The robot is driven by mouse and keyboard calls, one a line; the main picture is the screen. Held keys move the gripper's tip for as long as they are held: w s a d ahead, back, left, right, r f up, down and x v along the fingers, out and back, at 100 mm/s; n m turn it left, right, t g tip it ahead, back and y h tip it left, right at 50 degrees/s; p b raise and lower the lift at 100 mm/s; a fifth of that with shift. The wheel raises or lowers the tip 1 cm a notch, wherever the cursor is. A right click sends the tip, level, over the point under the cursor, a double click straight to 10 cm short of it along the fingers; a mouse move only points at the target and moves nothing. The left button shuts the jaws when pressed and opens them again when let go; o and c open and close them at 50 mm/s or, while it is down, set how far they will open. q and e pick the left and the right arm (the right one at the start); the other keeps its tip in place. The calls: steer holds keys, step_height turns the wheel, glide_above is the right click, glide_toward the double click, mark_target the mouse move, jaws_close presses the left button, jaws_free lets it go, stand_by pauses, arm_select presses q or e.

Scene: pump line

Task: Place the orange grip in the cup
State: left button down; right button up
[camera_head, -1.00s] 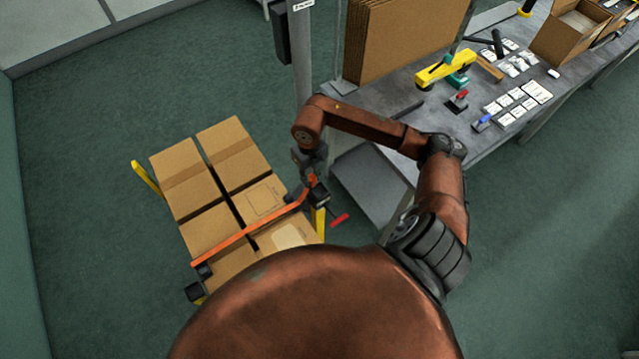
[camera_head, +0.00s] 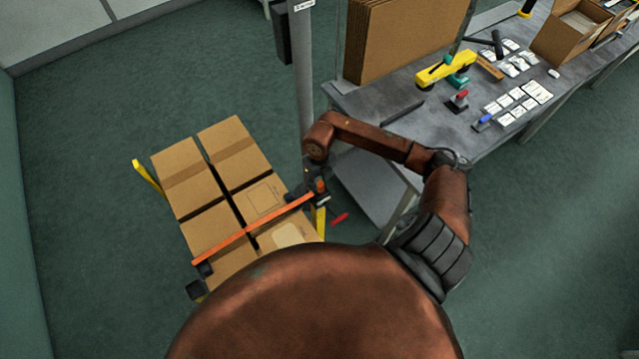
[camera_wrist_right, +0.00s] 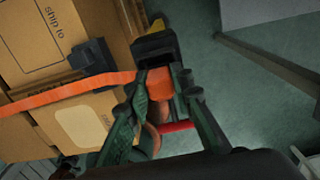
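The orange grip (camera_wrist_right: 160,84) shows in the right wrist view at the end of an orange strap (camera_wrist_right: 65,92). My right gripper (camera_wrist_right: 160,80) has its fingers on both sides of the grip, and it looks shut on it. In the head view this gripper (camera_head: 312,188) is at the right edge of the boxes, partly hidden by its own wrist. A black socket-like part (camera_wrist_right: 155,46), perhaps the cup, lies just beyond the fingertips; whether the grip touches it I cannot tell. My left gripper is not in view.
The strap crosses several cardboard boxes (camera_head: 188,180) from a black block (camera_head: 204,269). A red handle (camera_head: 340,219) sticks out beside the gripper. A post (camera_head: 303,70) and a workbench (camera_head: 400,90) stand close behind my right arm. Open floor lies left.

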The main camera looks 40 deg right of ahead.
mark_target(319, 183)
steer(key=o, duration=0.5)
step_height(319, 183, up, 12)
steer(key=shift+r, duration=0.15)
stand_by(0.3)
